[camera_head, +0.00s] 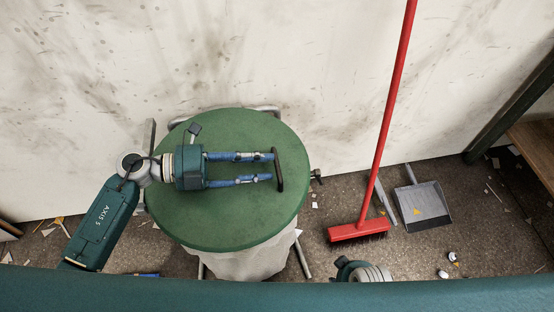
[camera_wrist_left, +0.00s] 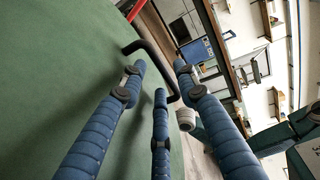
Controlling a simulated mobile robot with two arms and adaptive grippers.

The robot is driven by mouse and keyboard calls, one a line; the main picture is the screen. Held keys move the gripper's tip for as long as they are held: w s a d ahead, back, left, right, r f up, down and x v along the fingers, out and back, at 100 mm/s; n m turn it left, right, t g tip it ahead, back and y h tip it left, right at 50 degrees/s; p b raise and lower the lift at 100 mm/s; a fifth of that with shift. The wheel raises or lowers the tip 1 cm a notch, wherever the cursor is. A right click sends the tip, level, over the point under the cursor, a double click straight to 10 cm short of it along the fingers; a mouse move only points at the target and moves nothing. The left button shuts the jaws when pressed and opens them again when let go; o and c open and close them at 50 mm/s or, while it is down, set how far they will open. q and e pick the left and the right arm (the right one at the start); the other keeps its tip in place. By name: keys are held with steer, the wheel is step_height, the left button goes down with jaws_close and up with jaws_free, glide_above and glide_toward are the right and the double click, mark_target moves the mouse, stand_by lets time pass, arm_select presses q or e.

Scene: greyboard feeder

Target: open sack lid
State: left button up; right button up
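The sack lid (camera_head: 235,224) is a round green disc lying flat on top of a pale sack (camera_head: 245,263). It has a dark bar handle (camera_head: 279,170) near its right side; the handle also shows in the left wrist view (camera_wrist_left: 150,50). My left gripper (camera_head: 272,167) lies over the lid, its blue fingers pointing right at the handle. The fingers are spread apart, with the tips close to the handle; I cannot tell whether they touch it. Part of my right arm's end (camera_head: 362,271) shows at the bottom; its fingers are hidden.
A red broom (camera_head: 358,231) leans on the wall right of the sack, beside a grey dustpan (camera_head: 423,206). A metal frame (camera_head: 302,260) stands around the sack. A wooden bench (camera_head: 535,145) is at far right. Scraps litter the floor.

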mark_target(276, 161)
arm_select(q)
steer(key=shift+x, duration=2.05)
jaws_close()
